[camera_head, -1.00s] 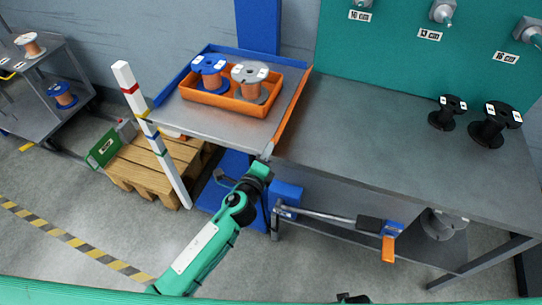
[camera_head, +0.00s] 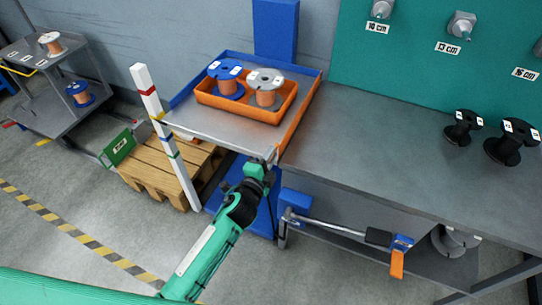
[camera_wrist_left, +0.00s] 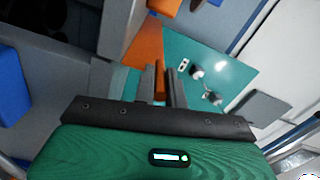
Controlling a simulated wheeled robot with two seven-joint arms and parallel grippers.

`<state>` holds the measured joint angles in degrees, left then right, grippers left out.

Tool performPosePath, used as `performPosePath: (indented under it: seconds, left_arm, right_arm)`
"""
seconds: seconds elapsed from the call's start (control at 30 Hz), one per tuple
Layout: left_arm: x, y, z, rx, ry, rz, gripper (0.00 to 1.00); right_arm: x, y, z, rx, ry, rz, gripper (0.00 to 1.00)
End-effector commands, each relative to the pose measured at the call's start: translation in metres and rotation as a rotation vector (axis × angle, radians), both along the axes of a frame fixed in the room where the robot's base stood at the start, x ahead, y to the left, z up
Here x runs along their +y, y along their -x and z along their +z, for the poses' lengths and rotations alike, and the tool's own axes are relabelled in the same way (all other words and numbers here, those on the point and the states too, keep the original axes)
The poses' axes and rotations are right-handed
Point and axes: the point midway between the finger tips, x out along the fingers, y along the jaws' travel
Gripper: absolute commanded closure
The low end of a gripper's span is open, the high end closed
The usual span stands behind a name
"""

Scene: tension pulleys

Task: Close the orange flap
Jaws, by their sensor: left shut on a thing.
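The orange flap (camera_head: 301,112) runs along the right edge of the grey lift-table top (camera_head: 215,122), standing up as a narrow strip. My left gripper (camera_head: 272,157) is at the flap's near end, at the table's front right corner. In the left wrist view the flap (camera_wrist_left: 146,45) reaches down between the two dark fingers of my left gripper (camera_wrist_left: 163,85), which is shut on it. The fingertips are small and partly hidden in the head view. My right gripper is not in view.
An orange tray (camera_head: 237,110) with a blue spool and a grey spool stands on the table top. A grey workbench (camera_head: 390,140) with black spools adjoins on the right. A striped white post (camera_head: 165,135) and a wooden pallet (camera_head: 150,170) are left.

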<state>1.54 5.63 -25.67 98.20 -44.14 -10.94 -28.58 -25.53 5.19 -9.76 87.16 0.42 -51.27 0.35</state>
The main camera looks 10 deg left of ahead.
Motion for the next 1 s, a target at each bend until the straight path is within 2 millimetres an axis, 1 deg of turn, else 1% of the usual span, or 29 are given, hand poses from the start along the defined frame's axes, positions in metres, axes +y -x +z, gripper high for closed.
performPosePath:
  seconds: [0.37,0.4,0.47,0.5,0.8,0.93,1.0]
  left_arm:
    - [0.001,0.0,-0.001,0.002,0.001,0.002,1.0]
    - [0.001,0.0,-0.001,0.002,0.001,0.002,0.8]
    - [0.001,0.0,-0.001,0.002,0.001,0.002,0.68]
    - [0.001,0.0,-0.001,0.002,0.001,0.002,0.66]
    - [0.001,0.002,-0.001,0.001,0.002,0.001,0.66]
    - [0.004,0.012,-0.001,0.002,0.002,0.001,0.66]
    - [0.008,0.022,-0.002,0.003,0.001,0.001,0.66]
  right_arm:
    - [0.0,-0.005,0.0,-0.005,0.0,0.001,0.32]
    - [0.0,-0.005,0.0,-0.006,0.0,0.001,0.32]
    - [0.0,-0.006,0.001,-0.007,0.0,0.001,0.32]
    - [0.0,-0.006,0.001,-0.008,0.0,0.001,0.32]
    - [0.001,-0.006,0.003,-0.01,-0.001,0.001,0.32]
    - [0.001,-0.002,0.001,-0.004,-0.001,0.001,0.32]
    - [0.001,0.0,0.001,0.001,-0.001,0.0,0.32]
